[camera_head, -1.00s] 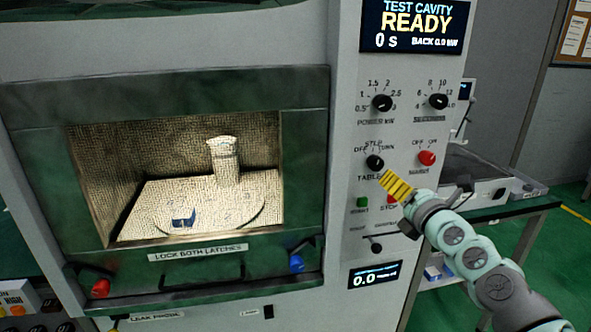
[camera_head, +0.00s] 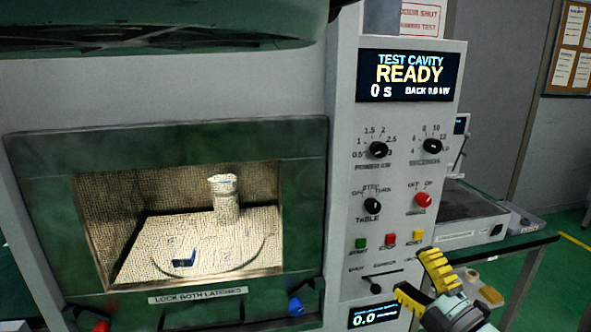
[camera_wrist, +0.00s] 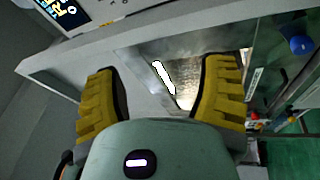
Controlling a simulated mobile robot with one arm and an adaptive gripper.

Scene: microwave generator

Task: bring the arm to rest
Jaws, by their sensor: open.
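My gripper (camera_head: 418,282) is open and empty, with yellow ridged fingers, at the lower right of the head view. It is in front of the lower right part of the control panel, below the small buttons. In the wrist view my gripper (camera_wrist: 163,100) shows its two yellow fingers spread wide with nothing between them. Beyond the fingers the wrist view shows part of the machine front and a bright mesh area (camera_wrist: 210,75). I cannot tell from these frames how far the fingertips are from the panel.
The microwave cavity door (camera_head: 303,215) is shut, with a pale cylinder (camera_head: 225,203) inside. Knobs, a slider (camera_head: 375,288) and a blue latch (camera_head: 295,306) stick out from the front. The display (camera_head: 412,78) reads READY. A side table (camera_head: 500,258) stands at the right.

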